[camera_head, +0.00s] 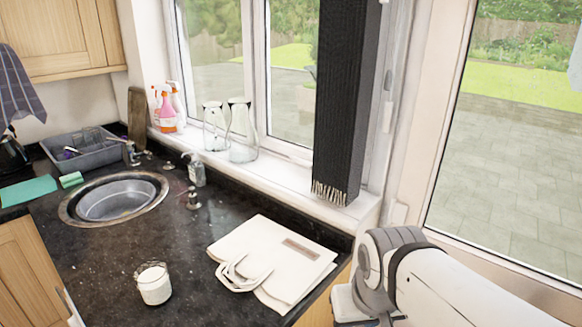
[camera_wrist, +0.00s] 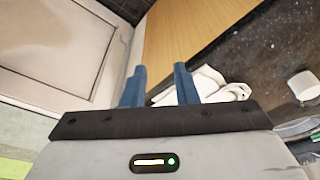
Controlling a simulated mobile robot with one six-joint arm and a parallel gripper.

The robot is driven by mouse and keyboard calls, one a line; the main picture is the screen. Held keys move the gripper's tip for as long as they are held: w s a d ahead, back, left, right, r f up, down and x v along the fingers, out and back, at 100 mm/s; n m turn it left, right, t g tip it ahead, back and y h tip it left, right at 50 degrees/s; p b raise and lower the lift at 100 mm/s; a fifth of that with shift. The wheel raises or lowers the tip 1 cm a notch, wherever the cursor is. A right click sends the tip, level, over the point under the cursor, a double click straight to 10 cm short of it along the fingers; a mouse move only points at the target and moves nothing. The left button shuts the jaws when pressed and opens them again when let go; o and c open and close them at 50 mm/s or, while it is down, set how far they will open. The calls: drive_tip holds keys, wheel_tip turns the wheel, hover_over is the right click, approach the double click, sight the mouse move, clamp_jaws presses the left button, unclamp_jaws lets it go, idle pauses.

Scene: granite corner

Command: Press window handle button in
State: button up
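A slim grey window handle (camera_head: 388,82) stands upright on the white frame at the right of the window, beside the dark hanging scarf. It is too small to make out its button. My gripper (camera_wrist: 159,84) shows in the wrist view as two blue fingers, apart with nothing between them. It points toward the wooden cabinet front (camera_wrist: 190,35) and the counter edge. The handle does not show clearly in the wrist view. In the head view my arm is at the lower right, below and right of the handle, and the fingers cannot be made out.
A dark scarf (camera_head: 340,95) hangs just left of the handle. A white bag (camera_head: 275,262) and a candle jar (camera_head: 154,283) are on the dark counter (camera_head: 100,255). Glass jars (camera_head: 242,135) and spray bottles (camera_head: 167,112) stand on the sill (camera_head: 285,180). A sink (camera_head: 115,200) is at left.

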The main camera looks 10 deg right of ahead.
drive_tip(key=shift+w, duration=0.15)
drive_tip(key=c, duration=0.3)
clamp_jaws()
drive_tip(key=shift+s+a+r, duration=0.1)
drive_tip(key=shift+s+a, duration=0.1)
drive_tip(key=shift+s, duration=0.25)
drive_tip(key=shift+s+a+r, duration=0.1)
drive_tip(key=shift+s+a, duration=0.05)
drive_tip(key=shift+s, duration=0.25)
